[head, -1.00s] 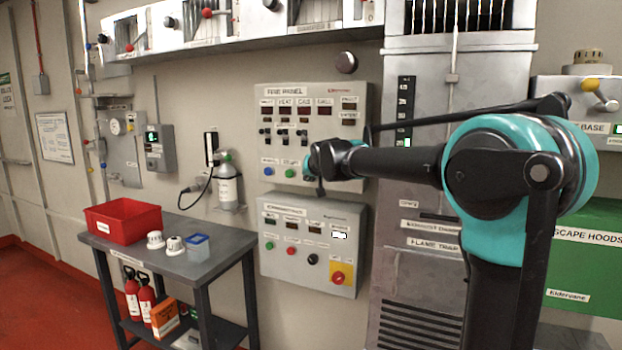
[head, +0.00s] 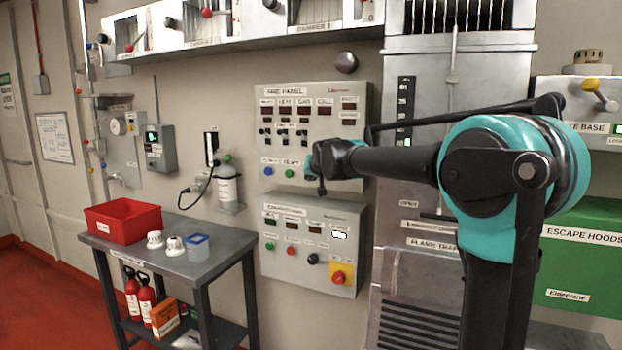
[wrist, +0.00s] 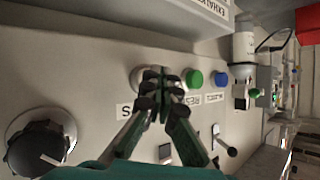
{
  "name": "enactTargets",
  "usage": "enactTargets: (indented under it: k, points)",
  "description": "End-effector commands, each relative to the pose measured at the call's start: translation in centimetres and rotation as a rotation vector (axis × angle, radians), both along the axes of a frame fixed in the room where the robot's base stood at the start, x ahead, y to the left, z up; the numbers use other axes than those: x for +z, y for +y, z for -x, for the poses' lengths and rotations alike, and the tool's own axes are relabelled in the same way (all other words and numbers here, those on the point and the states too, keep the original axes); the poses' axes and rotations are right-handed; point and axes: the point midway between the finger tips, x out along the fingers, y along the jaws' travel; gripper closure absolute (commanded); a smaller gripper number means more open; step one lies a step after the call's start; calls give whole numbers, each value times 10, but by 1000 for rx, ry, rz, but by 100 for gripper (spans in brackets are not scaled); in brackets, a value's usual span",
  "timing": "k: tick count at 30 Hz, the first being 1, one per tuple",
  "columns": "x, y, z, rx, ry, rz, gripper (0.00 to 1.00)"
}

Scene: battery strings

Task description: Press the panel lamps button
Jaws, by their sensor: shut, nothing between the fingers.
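The fire panel (head: 342,152) is a light grey wall box with small displays, switches and a bottom row of buttons. In the wrist view, a pale round button (wrist: 141,77) sits partly behind my fingertips, beside a green button (wrist: 194,79) and a blue button (wrist: 220,79). The label by the pale button is mostly covered; only its end, an S, shows. My gripper (wrist: 160,82) is shut and empty, with its fingertips over the pale button's edge. I cannot tell whether they touch it. In the head view, my gripper (head: 314,172) hides that button.
A dark knob (wrist: 40,142) is on the same panel. A second control box (head: 312,262) with buttons and a red knob on yellow hangs below. A grey table (head: 215,240) with a red bin (head: 122,222) stands left.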

Motion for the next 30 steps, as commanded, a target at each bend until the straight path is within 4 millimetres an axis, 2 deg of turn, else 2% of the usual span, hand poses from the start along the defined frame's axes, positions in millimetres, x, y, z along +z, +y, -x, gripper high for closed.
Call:
enactTargets:
  k: [20,30]
  points:
    - [0,-2,-4,0,-1,0,100]
    - [0,3,8,0,-1,1,100]
